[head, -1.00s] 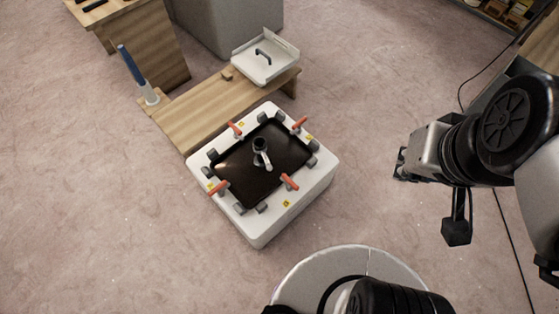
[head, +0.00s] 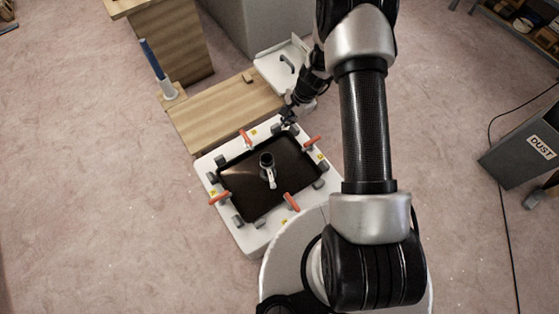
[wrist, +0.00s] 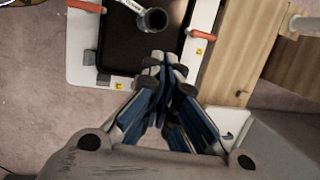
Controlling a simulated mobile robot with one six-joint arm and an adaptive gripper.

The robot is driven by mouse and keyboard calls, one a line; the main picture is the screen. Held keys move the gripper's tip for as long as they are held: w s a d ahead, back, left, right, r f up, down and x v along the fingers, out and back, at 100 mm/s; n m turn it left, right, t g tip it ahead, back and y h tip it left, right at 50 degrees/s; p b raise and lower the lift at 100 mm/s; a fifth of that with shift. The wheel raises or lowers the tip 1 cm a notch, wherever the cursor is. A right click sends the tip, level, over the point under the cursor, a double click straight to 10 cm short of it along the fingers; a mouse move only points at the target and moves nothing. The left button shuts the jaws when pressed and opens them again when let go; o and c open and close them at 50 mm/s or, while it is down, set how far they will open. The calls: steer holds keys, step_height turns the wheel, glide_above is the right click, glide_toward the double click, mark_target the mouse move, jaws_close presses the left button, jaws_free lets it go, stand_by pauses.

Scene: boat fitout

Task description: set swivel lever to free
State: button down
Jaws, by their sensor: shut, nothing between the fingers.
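A white box (head: 240,236) has a black top panel (head: 240,190) with orange levers around it. At the panel's middle stands a short dark round post (head: 266,160) with a pale lever (head: 272,179) angled down from it. They also show in the wrist view, the post (wrist: 152,20) and part of the lever (wrist: 131,5). A blue-handled lever (head: 152,58) stands tilted on the bench. Nothing marks which is the swivel lever. My gripper (head: 287,120) is shut and empty over the box's far edge; its fingers (wrist: 164,66) show in the wrist view, apart from the post.
Orange levers (head: 247,138) and grey clamp blocks stand around the panel. A wooden bench (head: 222,113) lies behind the box, with a white tray (head: 270,70) at its far end. A grey dust bin (head: 522,150) is at right. The floor left of the box is clear.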

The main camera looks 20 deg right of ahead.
mark_target(271, 178)
steer(key=s+d+f+m+g, duration=0.15)
steer(key=s+f, duration=0.25)
steer(key=f, duration=0.6)
steer(key=s+f+m, duration=0.3)
steer(key=f, duration=0.6)
steer(key=a+f+b, duration=0.4)
steer(key=a+f, duration=0.1)
steer(key=f, duration=0.5)
steer(key=shift+a, duration=0.35)
steer(key=shift+s, duration=0.1)
steer(key=shift+s+a+m+t+p, duration=0.1)
steer(key=shift+a+m+t+p, duration=0.25)
steer(key=shift+m, duration=0.2)
